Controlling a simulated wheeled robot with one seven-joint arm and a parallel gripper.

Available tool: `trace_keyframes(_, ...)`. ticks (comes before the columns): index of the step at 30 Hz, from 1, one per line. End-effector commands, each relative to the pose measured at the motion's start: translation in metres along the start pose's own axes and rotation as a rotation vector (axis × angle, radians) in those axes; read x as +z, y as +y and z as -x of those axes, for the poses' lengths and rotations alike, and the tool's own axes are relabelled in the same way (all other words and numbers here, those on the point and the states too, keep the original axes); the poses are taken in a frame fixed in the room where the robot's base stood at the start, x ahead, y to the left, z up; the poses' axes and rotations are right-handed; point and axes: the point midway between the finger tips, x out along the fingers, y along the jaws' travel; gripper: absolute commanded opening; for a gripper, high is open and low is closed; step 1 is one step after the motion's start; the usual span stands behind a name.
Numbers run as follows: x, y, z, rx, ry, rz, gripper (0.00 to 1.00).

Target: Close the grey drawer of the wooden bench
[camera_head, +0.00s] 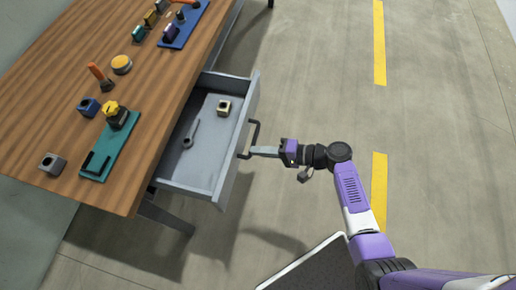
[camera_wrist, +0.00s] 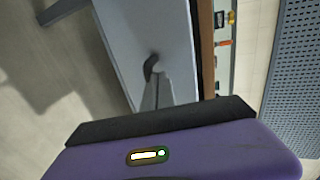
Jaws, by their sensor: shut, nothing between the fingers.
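The grey drawer (camera_head: 190,182) of the wooden bench (camera_head: 62,75) is pulled out on the bench's right side in the head view. A spanner (camera_head: 191,133) and a small beige block (camera_head: 224,107) lie inside it. A dark bar handle (camera_head: 254,138) is on its front. My gripper (camera_head: 254,151) is shut, with its fingertips at the handle; I cannot tell whether they touch it. In the wrist view the shut fingers (camera_wrist: 157,88) point at the pale drawer front (camera_wrist: 140,30), beside a dark piece of the handle (camera_wrist: 151,66).
On the bench top are a green tray (camera_head: 108,150) with a yellow-topped part, a grey block (camera_head: 52,164), a blue block (camera_head: 88,107), an orange-handled tool (camera_head: 97,73) and a blue tray (camera_head: 182,25). The floor (camera_head: 310,70) right of the drawer is clear, with yellow lines.

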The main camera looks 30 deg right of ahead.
Motion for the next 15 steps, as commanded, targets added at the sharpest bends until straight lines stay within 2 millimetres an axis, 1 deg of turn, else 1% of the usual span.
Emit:
trace_keyframes(4,0.0001,-0.0011,-0.0047,0.001,0.000,0.000,0.00)
trace_keyframes(15,0.0004,-0.0010,-0.0060,0.001,0.000,0.000,0.00)
